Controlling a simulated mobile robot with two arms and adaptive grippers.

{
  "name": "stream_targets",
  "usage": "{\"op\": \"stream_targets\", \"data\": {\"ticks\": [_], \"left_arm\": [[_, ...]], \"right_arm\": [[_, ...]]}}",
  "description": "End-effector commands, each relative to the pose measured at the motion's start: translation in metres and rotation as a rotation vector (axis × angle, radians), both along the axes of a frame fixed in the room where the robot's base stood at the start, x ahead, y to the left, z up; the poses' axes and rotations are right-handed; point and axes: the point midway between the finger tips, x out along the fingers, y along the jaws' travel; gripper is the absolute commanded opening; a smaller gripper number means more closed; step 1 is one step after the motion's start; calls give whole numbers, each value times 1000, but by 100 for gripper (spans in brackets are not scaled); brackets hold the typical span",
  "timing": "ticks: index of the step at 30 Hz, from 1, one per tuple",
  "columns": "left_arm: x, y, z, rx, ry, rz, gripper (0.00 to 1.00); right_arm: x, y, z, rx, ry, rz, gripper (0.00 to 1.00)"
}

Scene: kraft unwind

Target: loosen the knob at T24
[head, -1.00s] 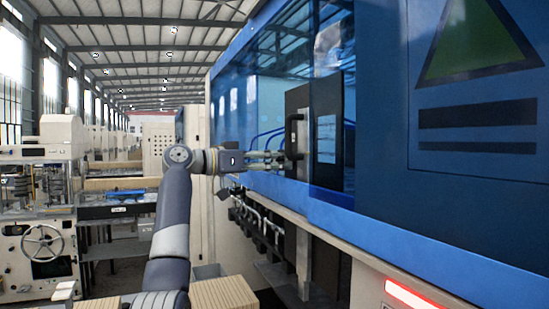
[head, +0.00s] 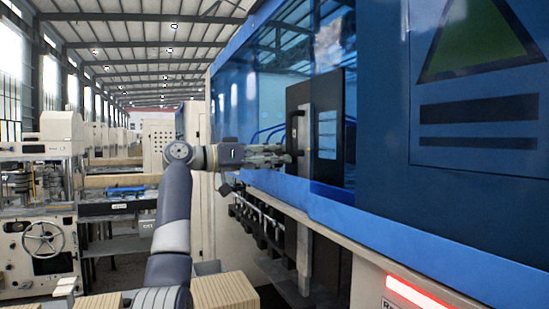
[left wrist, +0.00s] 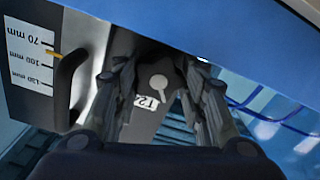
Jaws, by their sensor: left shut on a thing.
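My left gripper (head: 286,153) reaches right to the dark upright plate on the blue machine's front. In the left wrist view its two fingers (left wrist: 166,70) stand on either side of a small grey knob (left wrist: 158,82) and are shut on it, though the fingertips partly hide the contact. A white label (left wrist: 147,103) below the knob shows "T2"; the rest of it is covered by a finger. In the head view the knob is hidden by the gripper. My right gripper is not in view.
A black handle (left wrist: 70,85) stands out left of the fingers, beside a white scale (left wrist: 32,58) marked in mm with an orange pointer (left wrist: 50,53). The blue machine (head: 375,215) fills the right side. A cream machine with a handwheel (head: 43,238) stands at the left.

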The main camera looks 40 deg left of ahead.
Motion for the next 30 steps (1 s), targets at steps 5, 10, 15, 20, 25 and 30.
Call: {"op": "stream_targets", "data": {"ticks": [5, 10, 15, 20, 25, 30], "left_arm": [[0, 0, 2, -1, -6, 2, 15], [0, 0, 2, 0, -5, 2, 59], [0, 0, 1, 1, -5, 1, 59], [-3, 2, 1, 1, -4, 2, 59], [-23, 13, 1, 1, -5, 3, 59], [-55, 30, 1, 2, -4, 5, 59]], "right_arm": [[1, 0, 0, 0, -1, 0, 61], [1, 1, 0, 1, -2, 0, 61], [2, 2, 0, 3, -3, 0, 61], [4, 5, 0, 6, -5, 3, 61], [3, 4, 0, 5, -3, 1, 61], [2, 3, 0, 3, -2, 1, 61]]}}
